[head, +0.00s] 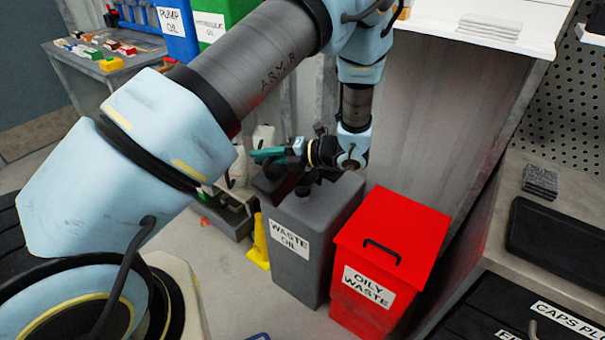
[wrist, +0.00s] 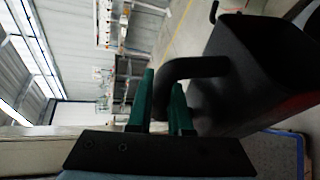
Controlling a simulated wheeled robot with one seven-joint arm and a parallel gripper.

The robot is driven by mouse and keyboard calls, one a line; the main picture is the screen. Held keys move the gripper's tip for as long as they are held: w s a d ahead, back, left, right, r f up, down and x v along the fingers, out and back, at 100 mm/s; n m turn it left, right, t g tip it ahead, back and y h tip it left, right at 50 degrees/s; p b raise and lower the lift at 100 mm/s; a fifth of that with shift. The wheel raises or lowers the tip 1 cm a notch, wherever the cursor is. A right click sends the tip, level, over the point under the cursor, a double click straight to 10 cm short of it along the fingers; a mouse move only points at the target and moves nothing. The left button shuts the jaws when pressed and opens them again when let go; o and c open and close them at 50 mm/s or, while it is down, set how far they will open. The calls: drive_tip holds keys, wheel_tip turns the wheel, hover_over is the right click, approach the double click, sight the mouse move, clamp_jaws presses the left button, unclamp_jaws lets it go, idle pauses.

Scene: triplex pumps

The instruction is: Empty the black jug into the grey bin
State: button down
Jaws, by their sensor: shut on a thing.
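The black jug (wrist: 250,85) fills the right of the wrist view. Its handle (wrist: 195,68) lies between the green fingers of my gripper (wrist: 165,105), which is shut on it. The jug looks tilted there; its contents cannot be seen. In the head view my gripper (head: 270,156) is at the upper left of the grey bin, and the dark jug (head: 275,184) shows below it, partly hidden, by the bin's top edge.
A red "OILY WASTE" bin (head: 395,235) stands right of the grey bin. A yellow floor sign (head: 259,242) and a grey trough (head: 228,216) are to its left. A workbench (head: 570,180) is at right.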

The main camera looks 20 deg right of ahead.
drive_tip(key=shift+w+d+r+m+y+p, duration=0.25)
drive_tip(key=shift+w+d+r+m+p, duration=0.1)
drive_tip(key=shift+d+r+p, duration=0.2)
drive_tip(key=shift+w+d+r+m+y+p, duration=0.3)
drive_tip(key=shift+d+m+p, duration=0.1)
drive_tip(key=shift+d, duration=0.25)
idle(2.0)
